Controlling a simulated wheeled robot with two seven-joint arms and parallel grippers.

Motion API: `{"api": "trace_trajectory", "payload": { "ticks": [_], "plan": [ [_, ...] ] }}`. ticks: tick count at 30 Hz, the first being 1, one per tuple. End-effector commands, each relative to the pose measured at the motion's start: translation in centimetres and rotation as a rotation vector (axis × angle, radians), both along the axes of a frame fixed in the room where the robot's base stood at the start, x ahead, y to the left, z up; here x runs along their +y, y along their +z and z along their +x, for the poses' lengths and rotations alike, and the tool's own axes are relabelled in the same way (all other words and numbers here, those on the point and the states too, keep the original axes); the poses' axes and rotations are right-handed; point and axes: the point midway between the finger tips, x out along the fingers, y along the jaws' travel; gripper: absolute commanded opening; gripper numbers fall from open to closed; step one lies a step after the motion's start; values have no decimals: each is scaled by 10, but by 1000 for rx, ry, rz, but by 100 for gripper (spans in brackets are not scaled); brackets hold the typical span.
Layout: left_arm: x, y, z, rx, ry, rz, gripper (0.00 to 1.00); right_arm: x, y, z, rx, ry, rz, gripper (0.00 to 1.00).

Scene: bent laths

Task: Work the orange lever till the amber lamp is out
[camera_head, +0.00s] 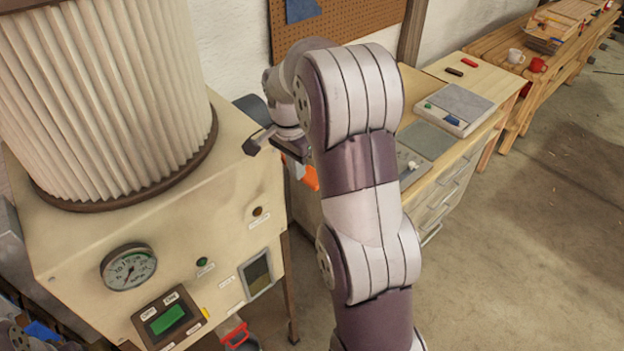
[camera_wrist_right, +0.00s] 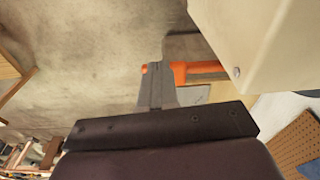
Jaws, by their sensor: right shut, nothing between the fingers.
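The orange lever (camera_head: 311,178) shows at the right side of the cream machine, partly hidden behind my right arm. In the right wrist view the orange lever (camera_wrist_right: 203,68) lies across the picture beside the machine's cream wall. My right gripper (camera_head: 296,168) is at the lever; its fingers (camera_wrist_right: 157,72) are shut with nothing between them, and overlap the lever's left end in that view. Whether they touch it I cannot tell. The amber lamp (camera_head: 257,211) on the machine's front looks dull brown, with no clear glow.
The machine's front carries a green lamp (camera_head: 202,262), a round gauge (camera_head: 128,267) and a green display (camera_head: 167,319). A large pleated filter (camera_head: 105,95) stands on top. A wooden bench (camera_head: 480,75) with trays is beyond my right arm. Floor is open at right.

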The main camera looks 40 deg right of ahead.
Motion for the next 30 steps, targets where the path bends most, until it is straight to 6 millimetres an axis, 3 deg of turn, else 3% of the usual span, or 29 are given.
{"api": "trace_trajectory", "payload": {
  "ticks": [2, 3, 9, 30],
  "plan": [
    [0, 12, 1, -3, 0, 0, 43, 2, 25, 0, -2, 1, -1, 0],
    [0, 30, 1, -2, 0, 0, 43, 3, 41, -1, 1, 1, 0, 0],
    [0, 54, 1, -4, 0, 0, 43, 6, 65, -2, 1, 0, 0, 0],
    [0, 56, 1, -3, 0, 0, 43, 7, 66, -2, 1, 0, 0, 0]
  ]
}}
